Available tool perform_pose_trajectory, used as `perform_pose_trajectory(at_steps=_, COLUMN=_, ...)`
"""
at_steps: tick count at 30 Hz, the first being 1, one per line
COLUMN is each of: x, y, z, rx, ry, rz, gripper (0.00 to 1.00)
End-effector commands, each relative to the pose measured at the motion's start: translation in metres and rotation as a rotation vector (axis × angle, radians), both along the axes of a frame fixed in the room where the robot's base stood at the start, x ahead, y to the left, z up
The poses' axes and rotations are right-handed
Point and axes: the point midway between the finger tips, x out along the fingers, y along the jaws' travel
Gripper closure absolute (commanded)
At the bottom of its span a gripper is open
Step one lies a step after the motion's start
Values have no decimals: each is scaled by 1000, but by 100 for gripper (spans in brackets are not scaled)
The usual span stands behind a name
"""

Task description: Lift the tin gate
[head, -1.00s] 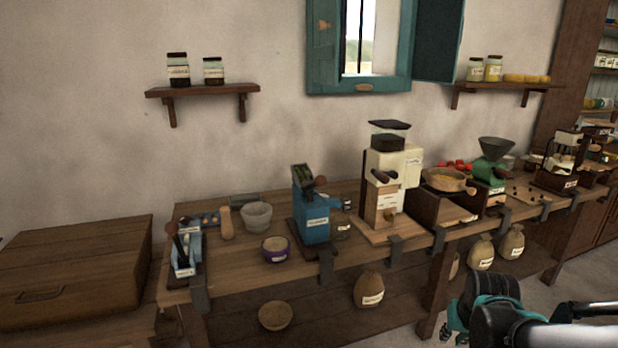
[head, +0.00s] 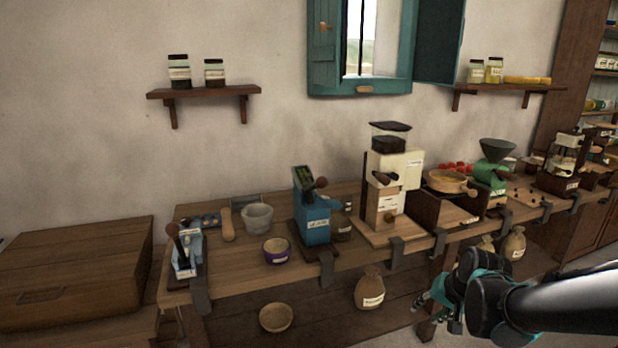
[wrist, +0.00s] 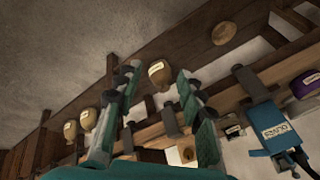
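No part in view can be clearly told as the tin gate. Several hand-cranked machines are clamped along the bench (head: 240,287). The labelled blue machine (head: 313,222) stands near the middle of it and also shows at the right of the wrist view (wrist: 268,122). A small light-blue device with a lever (head: 187,252) stands at the bench's left end. A cream mill (head: 402,170) and a green mill (head: 492,176) stand further right. My gripper (wrist: 158,80) is open and empty, its two teal fingers apart. In the head view it is low, in front of the bench, away from the machines.
A purple-banded bowl (head: 277,252) and a grey mortar (head: 257,217) stand on the bench. Below are a round bowl (head: 276,317) and a sack (head: 369,291). A wooden chest (head: 70,265) stands at left. Wall shelves (head: 205,92) hold jars. The teal-framed window (head: 324,60) is above.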

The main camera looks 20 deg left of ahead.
Motion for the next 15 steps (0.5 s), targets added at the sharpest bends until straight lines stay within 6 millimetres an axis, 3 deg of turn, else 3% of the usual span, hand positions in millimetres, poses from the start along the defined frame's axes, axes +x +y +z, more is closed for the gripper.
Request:
perform_pose_trajectory(at_steps=1, x=22, y=21, z=11, rx=108, ry=11, rz=-53, gripper=61)
perform_pose_trajectory(at_steps=6, x=86, y=93, z=52, rx=502, ry=108, rz=-253, gripper=61)
perform_pose_trajectory(at_steps=15, x=191, y=196, z=132, rx=1153, ry=475, rz=-559, gripper=61)
